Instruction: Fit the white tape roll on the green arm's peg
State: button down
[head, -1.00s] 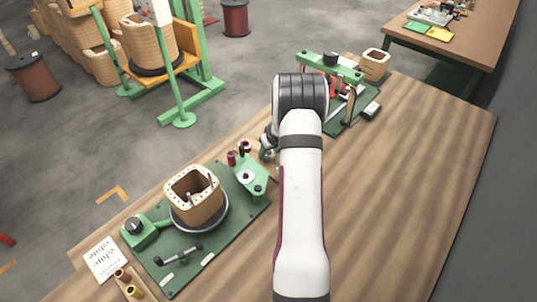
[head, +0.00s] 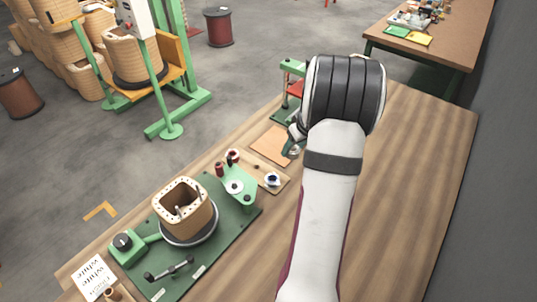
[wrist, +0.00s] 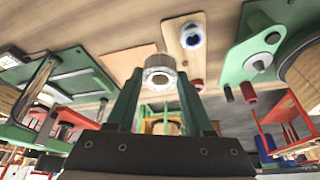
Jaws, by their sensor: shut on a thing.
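My gripper (head: 293,142) is mostly hidden behind my own arm in the head view. In the wrist view my gripper (wrist: 160,80) is shut on the white tape roll (wrist: 159,61), a pale ring with a dark centre between the fingertips. The green arm (head: 243,186) stands on the green baseplate in the head view, left of and nearer than my gripper. The green arm (wrist: 240,62) shows at the right in the wrist view, with a pale disc and a short grey peg (wrist: 272,38). The held roll is apart from it.
A wooden board (head: 285,188) beside the green arm bears a white roll with a blue centre (head: 272,179). A tan coil (head: 184,206) stands on the baseplate (head: 225,236). A flat brown sheet (head: 270,148) lies near my gripper. The table's right side is clear.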

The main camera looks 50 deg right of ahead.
jog(key=shift+s+r, duration=0.1)
dwell(0.3)
notch_tip(320, 180, up, 4)
jog(key=n+y, duration=0.2)
jog(key=n, duration=0.4)
send_over(233, 182)
jog(key=shift+s+d+f, duration=0.1)
jog(key=shift+s+f, duration=0.15)
jog(key=shift+f, duration=1.15)
jog(key=shift+s+f, duration=0.2)
jog(key=shift+f, duration=1.15)
jog(key=shift+f, duration=1.45)
jog(key=shift+c, duration=1)
grip_release()
jog(key=shift+o, duration=0.2)
